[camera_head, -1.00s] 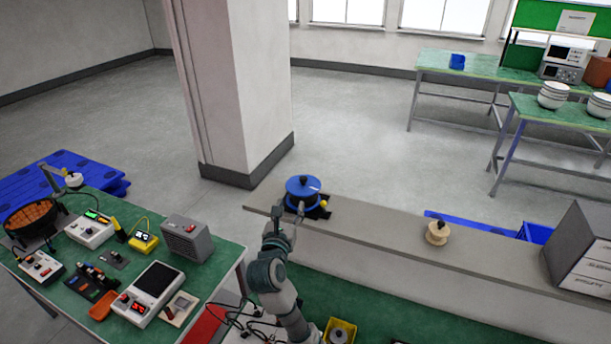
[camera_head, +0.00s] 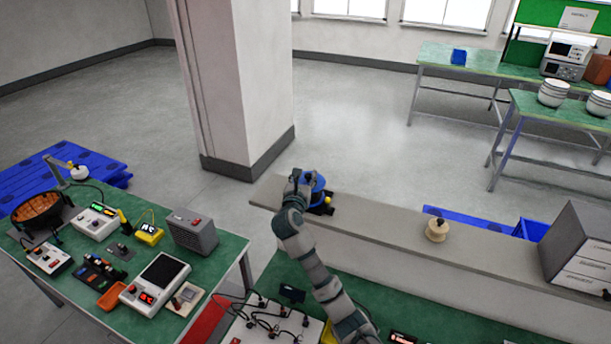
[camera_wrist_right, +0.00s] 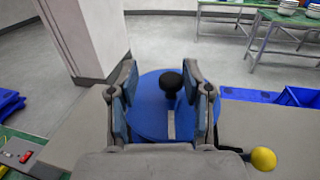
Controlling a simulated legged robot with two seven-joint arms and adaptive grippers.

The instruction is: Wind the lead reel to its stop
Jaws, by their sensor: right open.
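The lead reel is a blue disc (camera_head: 319,187) at the left end of the grey ledge, partly hidden by my gripper in the head view. In the right wrist view the blue disc (camera_wrist_right: 150,118) fills the space between and beyond the fingers. A black crank knob (camera_wrist_right: 171,82) stands up from it, with a pale metal arm below. My right gripper (camera_head: 302,177) is over the reel's left side. In the wrist view my right gripper (camera_wrist_right: 160,88) is open, with the knob between its fingers, nearer the right one. Contact cannot be told. My left gripper is not in view.
A yellow ball (camera_head: 328,200) sits at the reel's right side on a dark base. A wooden spool (camera_head: 437,230) stands farther right on the ledge (camera_head: 380,224). Grey drawers (camera_head: 580,250) stand at its right end. A green bench with instruments (camera_head: 222,262) is at left.

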